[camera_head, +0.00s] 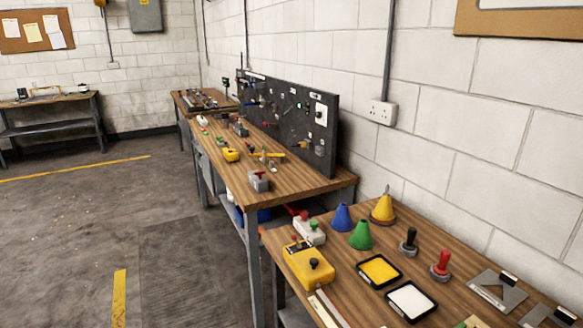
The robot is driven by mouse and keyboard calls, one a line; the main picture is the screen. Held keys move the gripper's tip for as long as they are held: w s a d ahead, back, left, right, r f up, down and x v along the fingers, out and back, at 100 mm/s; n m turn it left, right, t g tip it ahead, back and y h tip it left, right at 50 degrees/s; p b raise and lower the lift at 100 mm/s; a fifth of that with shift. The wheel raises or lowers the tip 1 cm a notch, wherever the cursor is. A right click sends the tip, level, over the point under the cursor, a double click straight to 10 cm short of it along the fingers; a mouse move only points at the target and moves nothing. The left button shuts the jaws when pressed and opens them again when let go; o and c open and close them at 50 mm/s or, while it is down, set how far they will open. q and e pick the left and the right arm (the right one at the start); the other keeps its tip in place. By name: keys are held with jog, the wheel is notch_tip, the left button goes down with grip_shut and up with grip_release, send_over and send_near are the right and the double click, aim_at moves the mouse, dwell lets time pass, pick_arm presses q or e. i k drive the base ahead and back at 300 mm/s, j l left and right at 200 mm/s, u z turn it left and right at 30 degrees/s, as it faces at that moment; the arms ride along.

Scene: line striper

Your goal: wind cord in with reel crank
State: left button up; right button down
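A yellow box-shaped case (302,261) with a black knob on top lies at the left edge of the near wooden table. It looks like a chalk-line reel, and the knob may be its crank. I cannot make out a cord. A grey case (309,231) with a green knob and a red part stands just behind it. A smaller yellow case (231,155) lies on the long bench farther back. Neither of my grippers is in view.
The near table (450,255) holds blue (342,218), green (361,236) and yellow (382,210) cones, black (408,243) and red (441,266) stamps, and yellow (379,271) and white (410,301) pads. The long bench (292,187) has a dark tool panel (290,115). Open floor lies left.

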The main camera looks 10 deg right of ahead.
aim_at(313, 261)
jog(key=k+l+z, duration=0.1)
jog(key=k+z, duration=0.3)
jog(key=k+l+z, duration=0.15)
jog(key=z, duration=0.25)
jog(key=k, duration=0.05)
